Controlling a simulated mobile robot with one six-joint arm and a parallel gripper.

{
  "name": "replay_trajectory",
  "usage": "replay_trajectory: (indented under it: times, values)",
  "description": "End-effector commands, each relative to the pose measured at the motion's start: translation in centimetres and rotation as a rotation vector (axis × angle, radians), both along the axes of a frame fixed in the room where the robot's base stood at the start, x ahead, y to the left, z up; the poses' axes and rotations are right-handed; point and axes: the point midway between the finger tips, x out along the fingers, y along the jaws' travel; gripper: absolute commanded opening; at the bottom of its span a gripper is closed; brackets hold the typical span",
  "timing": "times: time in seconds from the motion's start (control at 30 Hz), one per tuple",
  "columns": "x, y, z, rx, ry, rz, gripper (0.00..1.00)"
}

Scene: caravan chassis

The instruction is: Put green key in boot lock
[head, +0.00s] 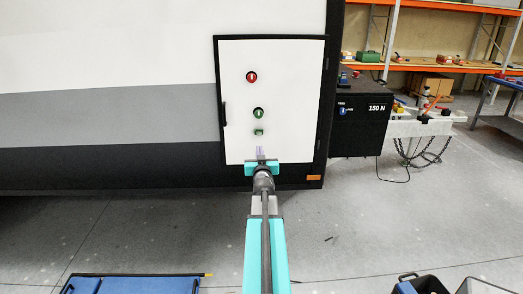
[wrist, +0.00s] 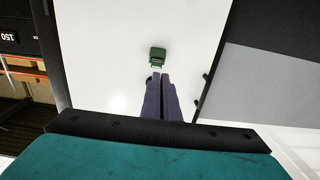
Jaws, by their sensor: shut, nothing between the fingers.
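A white boot door (head: 290,95) in a black frame fills the middle of the head view. A round green piece (head: 258,113) sits on it, with a small green rectangular piece (head: 258,132) just below. Which of these is the key or the lock, I cannot tell. In the wrist view a green piece (wrist: 157,55) lies just beyond the fingertips, against the white door (wrist: 110,50). My gripper (head: 260,149) is shut and empty, in front of the door below the green pieces. Its purple fingers (wrist: 159,78) are together and partly hide a dark round thing beside them.
A round red piece (head: 252,76) is higher on the door. A black box (head: 360,125) marked 150 N, with a blue piece on it, stands to the right. Blue containers (head: 135,286) lie at the lower left. The grey floor (head: 170,235) is largely clear.

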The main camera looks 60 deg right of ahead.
Motion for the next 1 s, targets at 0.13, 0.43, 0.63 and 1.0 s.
replay_trajectory:
  times: [0.13, 0.43, 0.63, 1.0]
  values:
    - [1.7, 1.7, -3.2, 0.051, 0.035, 0.011, 0.0]
    - [6.2, 8.3, -13.2, 0.214, 0.176, 0.052, 0.0]
    - [8.3, 13.8, -20.3, 0.323, 0.293, 0.087, 0.0]
    - [9.7, 25.7, -32.3, 0.504, 0.54, 0.169, 0.0]
